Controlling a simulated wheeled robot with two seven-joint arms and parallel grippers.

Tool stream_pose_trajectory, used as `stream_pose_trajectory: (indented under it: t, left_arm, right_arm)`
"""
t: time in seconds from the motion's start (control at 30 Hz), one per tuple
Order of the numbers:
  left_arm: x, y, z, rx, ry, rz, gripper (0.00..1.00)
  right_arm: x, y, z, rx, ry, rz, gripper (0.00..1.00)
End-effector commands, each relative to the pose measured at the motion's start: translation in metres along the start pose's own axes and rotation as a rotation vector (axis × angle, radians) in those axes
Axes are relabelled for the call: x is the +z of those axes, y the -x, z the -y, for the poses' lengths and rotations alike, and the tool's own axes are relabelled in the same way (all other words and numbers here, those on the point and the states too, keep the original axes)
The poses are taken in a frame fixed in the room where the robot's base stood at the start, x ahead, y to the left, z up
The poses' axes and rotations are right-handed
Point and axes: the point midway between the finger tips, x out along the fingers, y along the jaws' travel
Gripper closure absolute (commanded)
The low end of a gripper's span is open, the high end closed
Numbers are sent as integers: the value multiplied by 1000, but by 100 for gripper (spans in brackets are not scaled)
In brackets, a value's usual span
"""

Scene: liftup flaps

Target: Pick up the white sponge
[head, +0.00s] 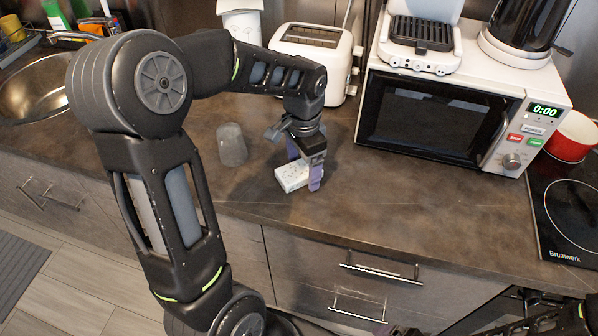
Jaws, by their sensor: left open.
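The white sponge (291,177) is a small pale speckled block lying on the brown countertop near its front edge. My left gripper (304,172) points down over the sponge, with its purple fingers open. One finger is at the sponge's right end and the other shows behind it. I cannot tell whether the fingers touch the sponge. The gripper hides part of the sponge's right side.
A grey cup-like object (232,145) stands just left of the sponge. A white toaster (316,62) is behind, and a microwave (440,115) with appliances on top stands to the right. A sink (38,88) is at the far left. The counter right of the sponge is clear.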

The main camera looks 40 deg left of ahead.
Motion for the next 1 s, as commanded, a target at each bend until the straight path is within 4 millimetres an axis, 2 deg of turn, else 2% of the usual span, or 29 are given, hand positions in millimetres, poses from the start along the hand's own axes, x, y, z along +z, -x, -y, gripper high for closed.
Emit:
stream_pose_trajectory:
  t: [0.07,0.9,1.0]
  left_arm:
    - [0,0,0,0,0,0,20]
    - [0,0,0,0,0,0,88]
    - [0,0,0,0,0,0,90]
  right_arm:
    - [0,0,0,0,0,0,0]
    - [0,0,0,0,0,0,0]
    - [0,0,0,0,0,0,0]
